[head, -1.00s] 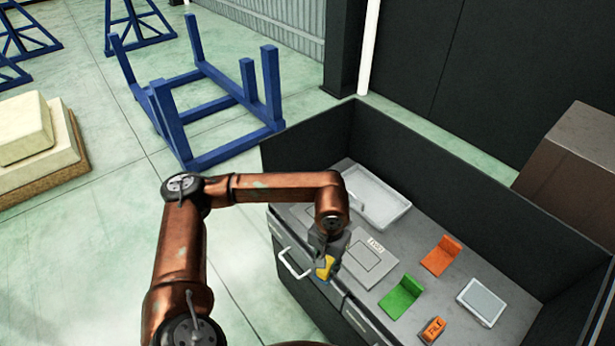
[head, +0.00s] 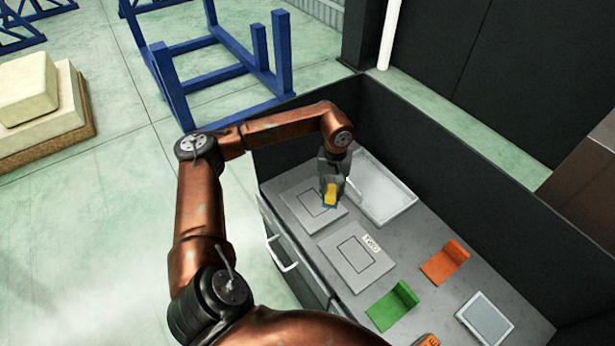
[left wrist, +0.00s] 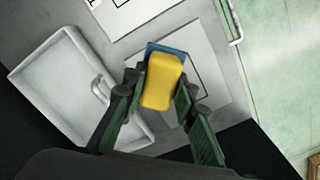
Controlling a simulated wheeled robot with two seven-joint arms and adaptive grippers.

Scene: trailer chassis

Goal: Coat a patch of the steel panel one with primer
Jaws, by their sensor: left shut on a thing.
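My left gripper (head: 331,190) is shut on a yellow block with a blue base (head: 330,196), which also shows between the fingers in the left wrist view (left wrist: 162,84). It is over a grey flat panel (head: 300,210) with a square outline, on the far left of the bench, beside the tray. The block hides part of this panel in the left wrist view (left wrist: 208,70). I cannot tell whether the block touches it. A second similar panel (head: 345,275) with a small label lies nearer; I cannot read the label surely. My right gripper is not in view.
A white shallow tray (head: 398,208) stands against the back wall of the grey bench. Orange (head: 446,262) and green (head: 392,306) angled pieces and a grey framed pad (head: 484,318) lie to the right. Dark walls (head: 440,165) edge the bench behind. Blue frames stand beyond.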

